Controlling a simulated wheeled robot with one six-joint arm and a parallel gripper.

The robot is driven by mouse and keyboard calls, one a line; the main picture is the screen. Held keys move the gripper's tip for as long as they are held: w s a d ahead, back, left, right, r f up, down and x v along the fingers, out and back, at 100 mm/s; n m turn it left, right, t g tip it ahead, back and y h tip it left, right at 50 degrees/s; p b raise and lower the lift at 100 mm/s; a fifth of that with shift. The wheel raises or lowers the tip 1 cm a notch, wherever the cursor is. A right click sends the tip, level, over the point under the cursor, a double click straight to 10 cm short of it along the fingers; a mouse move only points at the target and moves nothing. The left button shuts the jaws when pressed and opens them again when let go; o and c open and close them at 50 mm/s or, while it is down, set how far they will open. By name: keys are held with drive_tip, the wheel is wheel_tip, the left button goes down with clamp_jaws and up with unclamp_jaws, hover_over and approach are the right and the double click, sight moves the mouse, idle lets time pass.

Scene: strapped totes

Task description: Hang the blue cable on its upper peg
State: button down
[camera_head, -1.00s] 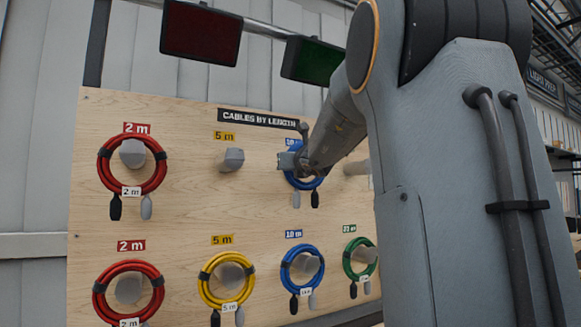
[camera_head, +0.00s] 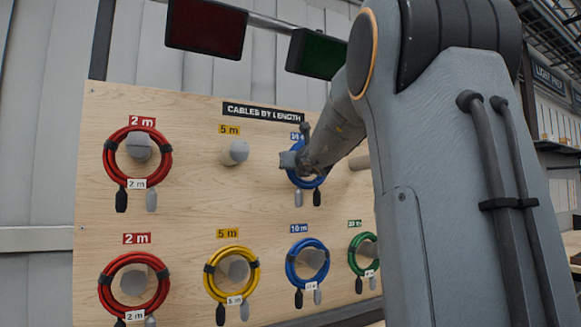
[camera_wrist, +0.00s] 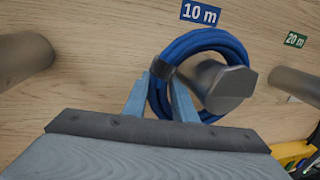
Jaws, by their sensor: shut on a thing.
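The blue cable (camera_wrist: 163,92) is a coil with a dark strap. In the wrist view it loops around the grey upper 10 m peg (camera_wrist: 228,88), whose end sticks out through the ring. My gripper (camera_wrist: 160,95) is shut on the coil's left side, by the strap. In the head view the coil (camera_head: 305,182) is partly hidden behind my gripper (camera_head: 290,160), with its two plugs hanging below. The blue 10 m label (camera_wrist: 201,13) is just above. Whether the coil rests its weight on the peg is not clear.
The wooden board (camera_head: 200,190) holds red coils (camera_head: 107,158) on the left. The upper 5 m peg (camera_head: 236,152) is bare. Below hang yellow (camera_head: 210,285), blue (camera_head: 291,268) and green (camera_head: 353,255) coils. The upper 20 m peg (camera_wrist: 297,84) stands close on the right.

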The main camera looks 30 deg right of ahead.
drive_tip(key=shift+r, duration=0.2)
drive_tip(key=c, duration=1.5)
unclamp_jaws()
drive_tip(key=shift+a, duration=0.1)
drive_tip(key=shift+c, duration=0.2)
drive_tip(key=shift+o, duration=0.8)
drive_tip(key=shift+a, duration=0.1)
drive_tip(key=shift+f, duration=0.1)
drive_tip(key=shift+s+d+f, duration=0.1)
drive_tip(key=shift+d, duration=0.1)
drive_tip(key=shift+f, duration=0.2)
drive_tip(key=b+v, duration=0.1)
drive_tip(key=v, duration=0.6)
drive_tip(key=shift+s+a+r+b, duration=0.3)
drive_tip(key=shift+r, duration=0.05)
